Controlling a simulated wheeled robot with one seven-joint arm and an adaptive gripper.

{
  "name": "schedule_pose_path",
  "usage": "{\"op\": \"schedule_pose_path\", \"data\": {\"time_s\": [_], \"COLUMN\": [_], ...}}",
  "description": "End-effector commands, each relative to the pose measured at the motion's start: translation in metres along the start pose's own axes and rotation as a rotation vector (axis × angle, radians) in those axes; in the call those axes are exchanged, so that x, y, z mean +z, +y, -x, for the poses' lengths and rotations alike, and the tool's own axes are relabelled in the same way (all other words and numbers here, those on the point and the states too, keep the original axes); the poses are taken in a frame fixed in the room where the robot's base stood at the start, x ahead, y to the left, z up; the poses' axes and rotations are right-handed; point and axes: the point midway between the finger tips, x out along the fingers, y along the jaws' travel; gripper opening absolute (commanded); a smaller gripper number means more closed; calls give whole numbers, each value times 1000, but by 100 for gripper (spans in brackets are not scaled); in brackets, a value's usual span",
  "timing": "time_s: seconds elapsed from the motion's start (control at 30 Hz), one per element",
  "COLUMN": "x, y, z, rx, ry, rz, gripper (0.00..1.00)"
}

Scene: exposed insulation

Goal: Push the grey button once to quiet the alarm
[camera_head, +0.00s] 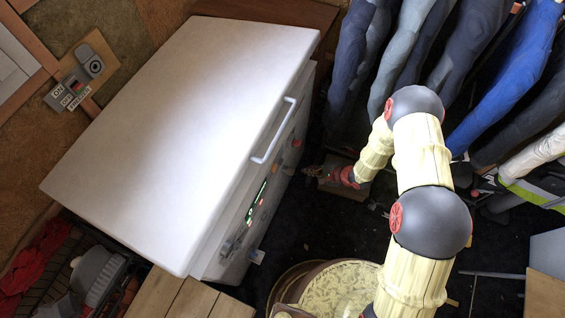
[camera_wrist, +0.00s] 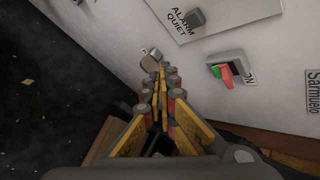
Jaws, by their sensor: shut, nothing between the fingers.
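The grey button (camera_wrist: 195,18) sits on a white plate marked "ALARM QUIET" (camera_wrist: 230,12) at the top of the wrist view. The plate is on the white panel (camera_wrist: 120,25). My gripper (camera_wrist: 160,70) is shut and empty, its fingertips below and left of the button in that view and apart from it. In the head view my gripper (camera_head: 318,172) is low beside the front of the white cabinet (camera_head: 190,120). I cannot pick out the grey button there.
A red and green switch (camera_wrist: 222,70) sticks out right of my fingers. A small pale fitting (camera_wrist: 150,53) is by the fingertips; I cannot tell if they touch. The cabinet has a handle (camera_head: 275,130). Hanging clothes (camera_head: 505,75) crowd the upper right. A round patterned seat (camera_head: 335,288) stands below.

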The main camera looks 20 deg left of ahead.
Motion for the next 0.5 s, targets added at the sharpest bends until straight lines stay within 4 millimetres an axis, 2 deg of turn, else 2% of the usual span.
{"op": "schedule_pose_path", "data": {"time_s": [0.3, 0.5], "x": [22, 32], "y": [-21, -32], "z": [-31, -44], "rx": [0, 0], "ry": [-1, -1], "rz": [3, 2], "gripper": [0, 0]}}
